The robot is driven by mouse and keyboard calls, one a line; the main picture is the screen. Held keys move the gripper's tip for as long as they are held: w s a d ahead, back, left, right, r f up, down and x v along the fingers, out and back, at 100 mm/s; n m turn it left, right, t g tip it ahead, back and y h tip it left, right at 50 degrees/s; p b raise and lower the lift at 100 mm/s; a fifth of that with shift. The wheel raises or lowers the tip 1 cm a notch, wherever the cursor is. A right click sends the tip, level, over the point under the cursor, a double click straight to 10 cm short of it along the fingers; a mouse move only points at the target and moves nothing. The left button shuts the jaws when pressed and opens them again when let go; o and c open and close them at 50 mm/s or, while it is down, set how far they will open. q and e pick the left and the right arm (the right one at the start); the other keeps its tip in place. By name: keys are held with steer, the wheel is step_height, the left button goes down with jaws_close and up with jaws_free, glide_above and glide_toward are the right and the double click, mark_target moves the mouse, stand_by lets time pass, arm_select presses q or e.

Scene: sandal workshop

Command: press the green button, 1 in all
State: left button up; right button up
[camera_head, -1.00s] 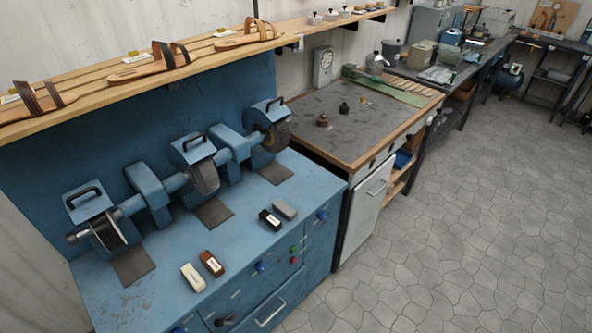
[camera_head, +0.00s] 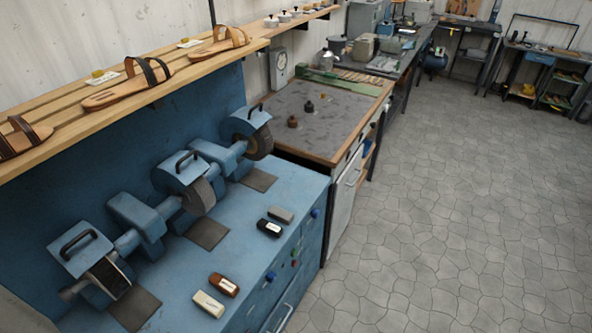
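The small green button (camera_head: 296,252) is on the front face of the blue grinding machine cabinet (camera_head: 262,292), near its right end. A red button (camera_head: 294,264) sits just below it. A blue knob (camera_head: 270,276) is to the left of them and another blue knob (camera_head: 315,213) is to the upper right. Neither of my grippers shows in the head view, and nothing touches the green button.
Grinding wheels (camera_head: 198,195) line the cabinet top, with several small blocks near its front edge. A wooden shelf (camera_head: 120,110) with sandals hangs above. A grey-topped workbench (camera_head: 330,127) stands beyond. The stone floor (camera_head: 450,210) on the right is clear.

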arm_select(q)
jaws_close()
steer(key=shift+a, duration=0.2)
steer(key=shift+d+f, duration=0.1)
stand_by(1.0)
